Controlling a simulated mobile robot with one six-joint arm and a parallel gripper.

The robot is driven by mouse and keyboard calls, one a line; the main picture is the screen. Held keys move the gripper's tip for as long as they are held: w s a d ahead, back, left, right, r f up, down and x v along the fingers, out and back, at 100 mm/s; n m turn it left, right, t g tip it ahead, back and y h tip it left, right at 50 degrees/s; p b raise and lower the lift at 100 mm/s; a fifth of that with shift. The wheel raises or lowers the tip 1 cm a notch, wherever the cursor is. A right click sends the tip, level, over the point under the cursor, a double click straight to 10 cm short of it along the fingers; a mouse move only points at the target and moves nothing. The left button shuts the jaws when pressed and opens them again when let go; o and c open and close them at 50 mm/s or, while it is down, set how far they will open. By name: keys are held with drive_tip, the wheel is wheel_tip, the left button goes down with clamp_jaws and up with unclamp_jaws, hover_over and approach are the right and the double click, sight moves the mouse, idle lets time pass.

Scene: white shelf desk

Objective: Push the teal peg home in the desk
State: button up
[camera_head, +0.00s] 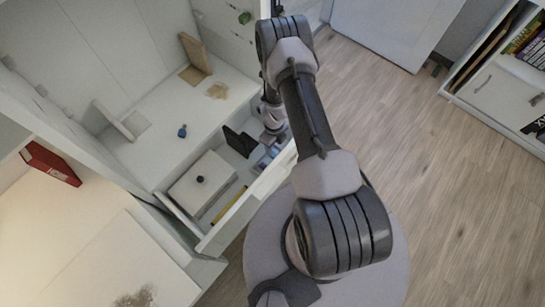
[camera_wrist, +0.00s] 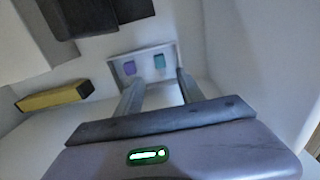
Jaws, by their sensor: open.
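The teal peg (camera_wrist: 159,61) shows in the wrist view as a small teal block on a pale grey holder (camera_wrist: 145,73). A purple peg (camera_wrist: 129,67) sits beside it on the left. How deep the teal peg sits is too small to tell. My gripper (camera_wrist: 159,76) is open, its two fingers pointing toward the holder with nothing seen between them. I cannot tell whether a fingertip touches the holder. In the head view my gripper (camera_head: 272,137) is low at the open drawer (camera_head: 243,206) of the white desk (camera_head: 165,105), and its fingertips are hard to make out.
A yellow bar (camera_wrist: 55,96) and a dark object (camera_wrist: 95,14) lie left of my fingers. A pale wall (camera_wrist: 255,65) rises close on the right. A red box (camera_head: 50,163) is at left.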

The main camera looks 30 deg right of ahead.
sight(275, 156)
drive_tip(key=f+b, duration=0.1)
drive_tip(key=f, duration=0.1)
drive_tip(key=f+b, duration=0.2)
drive_tip(key=f, duration=0.1)
drive_tip(key=f+b, duration=0.1)
drive_tip(key=f, duration=0.2)
drive_tip(key=shift+w+f, duration=0.15)
drive_tip(key=shift+w, duration=0.15)
drive_tip(key=shift+r, duration=0.2)
clamp_jaws()
